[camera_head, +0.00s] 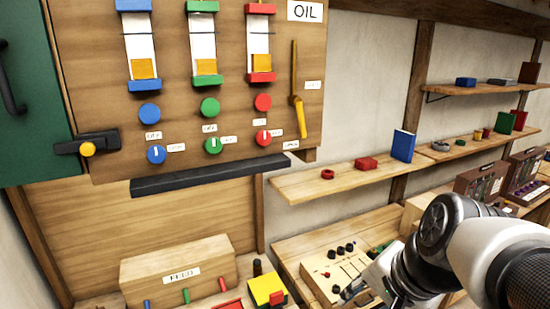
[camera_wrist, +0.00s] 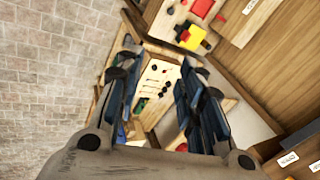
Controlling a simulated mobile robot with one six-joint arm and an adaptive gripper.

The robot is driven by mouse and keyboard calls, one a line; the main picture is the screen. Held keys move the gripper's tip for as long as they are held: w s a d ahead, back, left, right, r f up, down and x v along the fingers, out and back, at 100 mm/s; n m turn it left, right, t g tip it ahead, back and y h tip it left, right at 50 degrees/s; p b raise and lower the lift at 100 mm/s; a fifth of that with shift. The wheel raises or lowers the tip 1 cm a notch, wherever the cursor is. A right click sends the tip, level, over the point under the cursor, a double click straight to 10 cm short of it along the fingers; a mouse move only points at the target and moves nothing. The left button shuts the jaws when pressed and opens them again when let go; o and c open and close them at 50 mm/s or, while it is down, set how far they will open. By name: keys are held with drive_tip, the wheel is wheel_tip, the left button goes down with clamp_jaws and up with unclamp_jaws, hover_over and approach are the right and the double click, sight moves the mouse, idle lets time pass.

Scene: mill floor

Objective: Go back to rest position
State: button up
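My gripper (camera_head: 358,292) is at the lower right of the head view, in front of the pale control box (camera_head: 318,280) with black knobs on the bench. Its tips are small and partly cut off by the lower edge there. In the wrist view my gripper (camera_wrist: 160,62) has its two dark fingers spread wide apart. Nothing is held between them. Through the gap I see the control box (camera_wrist: 158,82) below, tilted in the picture.
The oil panel (camera_head: 228,100) with blue, green and red gauges and knobs hangs at the upper left. A shelf (camera_head: 300,187) holds a blue book (camera_head: 403,146). The feed box (camera_head: 178,270) and a yellow block (camera_head: 266,290) stand on the bench. A brick wall (camera_wrist: 50,70) is at left in the wrist view.

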drive_tip(key=s+f+n+b, duration=0.3)
drive_tip(key=s+f+b, duration=0.1)
drive_tip(key=f+b, duration=0.6)
drive_tip(key=s+f+n+h+b, duration=0.1)
drive_tip(key=s+f+n+b, duration=0.2)
drive_tip(key=f+b, duration=0.7)
drive_tip(key=s+a+f+n+b, duration=0.1)
drive_tip(key=s+f+n+b, duration=0.3)
drive_tip(key=f+b, duration=0.7)
wheel_tip(320, 180, down, 4)
drive_tip(key=shift+s+r+h, duration=0.1)
drive_tip(key=shift+s+h, duration=0.2)
